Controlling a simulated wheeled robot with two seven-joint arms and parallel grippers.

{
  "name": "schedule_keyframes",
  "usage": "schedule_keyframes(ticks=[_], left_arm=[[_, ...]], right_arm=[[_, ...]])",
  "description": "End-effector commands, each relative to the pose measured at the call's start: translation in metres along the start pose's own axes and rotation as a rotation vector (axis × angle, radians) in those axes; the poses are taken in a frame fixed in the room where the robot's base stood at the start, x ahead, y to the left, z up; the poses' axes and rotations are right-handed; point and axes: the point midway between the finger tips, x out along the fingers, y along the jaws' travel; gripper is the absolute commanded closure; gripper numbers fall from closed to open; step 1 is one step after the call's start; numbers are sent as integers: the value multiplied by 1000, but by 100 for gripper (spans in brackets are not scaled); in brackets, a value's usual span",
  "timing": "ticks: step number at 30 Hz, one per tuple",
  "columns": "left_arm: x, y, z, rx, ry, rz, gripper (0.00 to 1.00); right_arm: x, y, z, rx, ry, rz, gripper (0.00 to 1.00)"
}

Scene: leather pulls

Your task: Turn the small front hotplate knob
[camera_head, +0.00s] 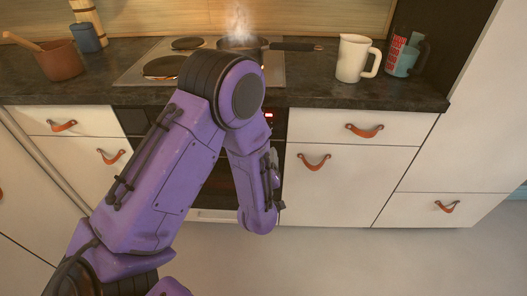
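The hotplate (130,76) is a steel cooktop set in the dark counter, with several round burners. Below it, a dark front panel with a small red lit display (269,115) shows just right of my purple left arm. The small front knob cannot be made out; my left arm covers most of the panel. This arm rises from the lower left, bends in front of the hotplate and drops in front of the oven (222,187). No gripper fingers can be made out at its lower end. My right gripper is not in view.
A steaming pan (243,43) with a dark handle sits on the cooktop's back right. A cream jug (353,58) and a teal mug (402,60) stand to its right, a brown pot (59,61) to its left. White drawers with leather pulls (313,162) flank the oven.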

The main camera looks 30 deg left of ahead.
Motion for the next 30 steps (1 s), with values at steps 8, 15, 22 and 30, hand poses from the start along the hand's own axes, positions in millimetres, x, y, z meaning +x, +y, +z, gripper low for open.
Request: schedule_keyframes(ticks=[8,15,22,30], left_arm=[[44,8,-13,-31,52,8,36],[93,8,-13,-28,48,9,36],[110,8,-13,-26,46,11,36],[110,9,-13,-25,45,11,62]], right_arm=[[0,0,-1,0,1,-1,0],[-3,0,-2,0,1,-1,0],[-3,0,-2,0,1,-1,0],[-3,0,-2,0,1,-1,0]])
